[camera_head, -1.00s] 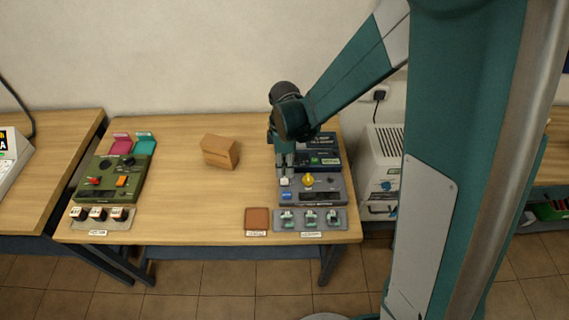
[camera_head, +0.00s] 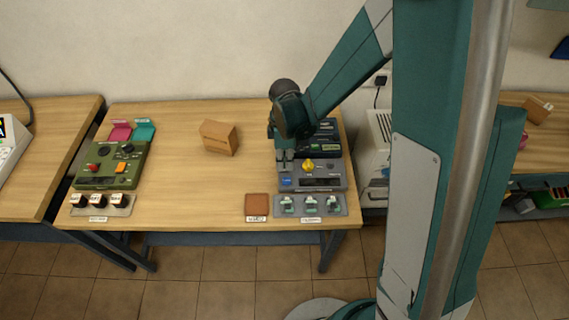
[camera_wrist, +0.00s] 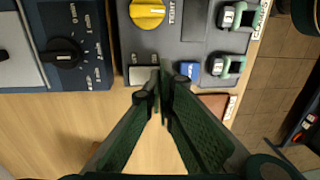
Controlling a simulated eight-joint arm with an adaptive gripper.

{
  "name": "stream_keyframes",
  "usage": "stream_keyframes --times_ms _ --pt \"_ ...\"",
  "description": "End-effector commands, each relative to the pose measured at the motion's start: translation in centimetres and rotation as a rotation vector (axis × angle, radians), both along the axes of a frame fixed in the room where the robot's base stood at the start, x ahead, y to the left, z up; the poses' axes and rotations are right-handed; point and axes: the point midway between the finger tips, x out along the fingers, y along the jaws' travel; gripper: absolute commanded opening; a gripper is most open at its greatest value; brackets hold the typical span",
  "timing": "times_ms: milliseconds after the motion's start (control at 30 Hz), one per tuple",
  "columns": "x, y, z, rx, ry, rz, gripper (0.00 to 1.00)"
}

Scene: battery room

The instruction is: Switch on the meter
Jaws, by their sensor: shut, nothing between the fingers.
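The grey meter (camera_head: 335,183) sits at the right end of the table, with a yellow knob (camera_head: 308,166) and a dark display window. In the wrist view its yellow knob (camera_wrist: 147,12), a pale rocker switch (camera_wrist: 141,75) and a blue button (camera_wrist: 188,69) show near its edge. My gripper (camera_head: 285,165) is over the meter's left side. Its fingers (camera_wrist: 155,90) are shut and empty, with the tips beside the pale switch. I cannot tell whether they touch it. In the head view the gripper mostly hides that switch.
A dark blue unit (camera_head: 322,138) stands just behind the meter. Several clips lie on a grey tray (camera_head: 341,211) in front. A brown pad (camera_head: 257,205), a cardboard box (camera_head: 219,138) and an olive device (camera_head: 108,166) share the table.

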Motion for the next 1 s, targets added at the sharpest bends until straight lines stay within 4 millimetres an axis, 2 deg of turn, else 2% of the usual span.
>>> stream_keyframes --times_ms 167,1000 --pt "-0.5 0.0 -1.0 0.001 -0.063 0.0 0.0" --pt "1.1 0.0 0.0 0.0 -0.058 0.0 0.0"
